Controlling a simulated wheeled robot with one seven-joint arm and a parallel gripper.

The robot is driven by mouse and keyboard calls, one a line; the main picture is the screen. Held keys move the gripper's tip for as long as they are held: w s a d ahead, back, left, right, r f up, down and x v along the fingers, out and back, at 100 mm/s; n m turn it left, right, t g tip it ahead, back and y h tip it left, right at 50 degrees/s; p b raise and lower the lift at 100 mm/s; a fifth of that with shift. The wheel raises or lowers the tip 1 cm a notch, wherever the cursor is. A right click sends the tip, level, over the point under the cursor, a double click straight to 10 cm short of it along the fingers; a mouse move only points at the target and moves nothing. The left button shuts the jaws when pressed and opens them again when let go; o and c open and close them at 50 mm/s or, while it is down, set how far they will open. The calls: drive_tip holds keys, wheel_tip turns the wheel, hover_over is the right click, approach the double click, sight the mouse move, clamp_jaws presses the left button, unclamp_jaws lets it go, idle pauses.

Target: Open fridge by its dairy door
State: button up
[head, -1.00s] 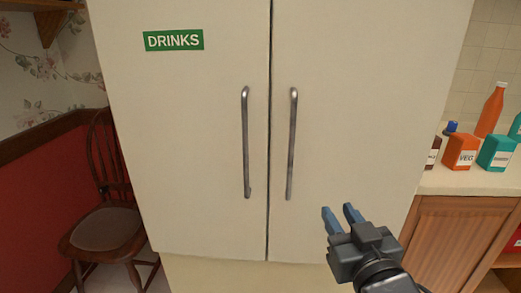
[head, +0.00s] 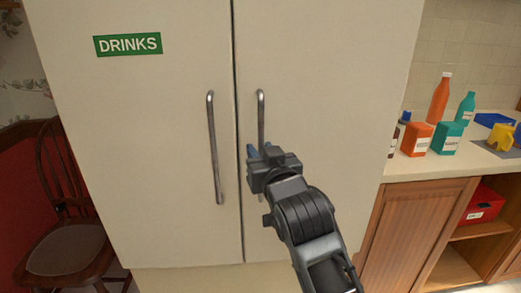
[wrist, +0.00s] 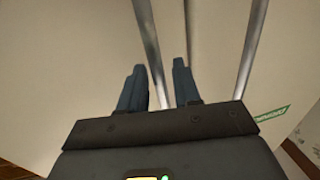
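The fridge has two tall cream doors, both shut. The left door (head: 150,130) bears a green DRINKS label (head: 128,44); the right door (head: 330,90) shows no label in view. Each has a vertical metal bar handle beside the seam: the left handle (head: 214,150) and the right handle (head: 261,115). My gripper (head: 262,151) is in front of the right handle's lower half and hides part of it. In the wrist view its blue fingers (wrist: 159,66) are apart, with the right handle (wrist: 147,35) running between them. I cannot tell whether they touch it.
A wooden chair (head: 65,215) stands left of the fridge. A counter (head: 440,168) with bottles and boxes stands on the right, above a wooden cabinet (head: 405,225) with an open shelf holding a red box (head: 483,205).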

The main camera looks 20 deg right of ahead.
drive_tip(key=shift+w, duration=0.2)
clamp_jaws()
idle(0.5)
